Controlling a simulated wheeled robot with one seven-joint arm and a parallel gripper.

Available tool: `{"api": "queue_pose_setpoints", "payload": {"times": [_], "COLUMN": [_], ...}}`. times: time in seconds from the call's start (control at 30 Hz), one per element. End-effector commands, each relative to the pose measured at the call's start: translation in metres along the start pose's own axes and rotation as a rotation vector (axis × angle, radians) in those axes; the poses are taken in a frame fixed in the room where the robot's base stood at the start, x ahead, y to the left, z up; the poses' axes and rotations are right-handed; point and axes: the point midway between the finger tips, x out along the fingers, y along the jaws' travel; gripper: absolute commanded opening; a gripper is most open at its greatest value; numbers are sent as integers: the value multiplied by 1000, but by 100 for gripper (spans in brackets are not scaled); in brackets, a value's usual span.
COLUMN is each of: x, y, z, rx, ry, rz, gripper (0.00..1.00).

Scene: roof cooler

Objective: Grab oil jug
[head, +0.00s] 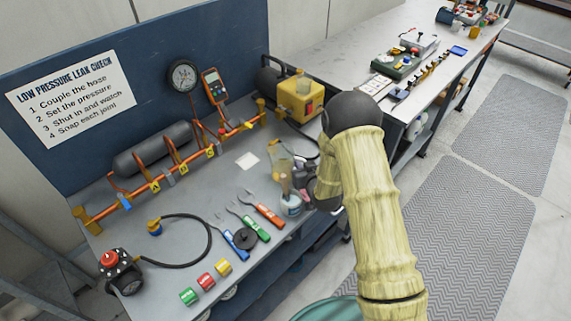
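A translucent, pale amber container (280,160), which looks like the oil jug, stands on the grey bench near its right end. My arm, in a pale yellow sleeve, reaches in from the lower right. My gripper (302,180) is a dark shape right beside the jug, on its lower right side in the picture. The sleeve and the steep angle hide most of the fingers. I cannot tell whether they touch the jug or how far apart they are.
A small pot with a brush (291,205) stands just below the gripper. A yellow pump (301,97) sits behind the jug. Colored-handled tools (240,228) lie to the left. A copper pipe manifold (170,165) runs along the back. A second bench (345,50) stands at right.

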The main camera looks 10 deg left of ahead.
Motion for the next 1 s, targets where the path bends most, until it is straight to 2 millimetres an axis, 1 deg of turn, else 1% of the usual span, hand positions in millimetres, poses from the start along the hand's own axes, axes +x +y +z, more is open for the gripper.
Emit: {"api": "queue_pose_setpoints", "payload": {"times": [0.1,0.57,0.6,0.67,1.0], "x": [4,3,3,3,3], "y": [0,0,0,0,0], "z": [0,0,0,0,-1], "rx": [0,0,0,0,0], "ry": [-1,0,0,0,2], "rz": [0,1,1,0,0], "gripper": [16,16,12,0,0]}}
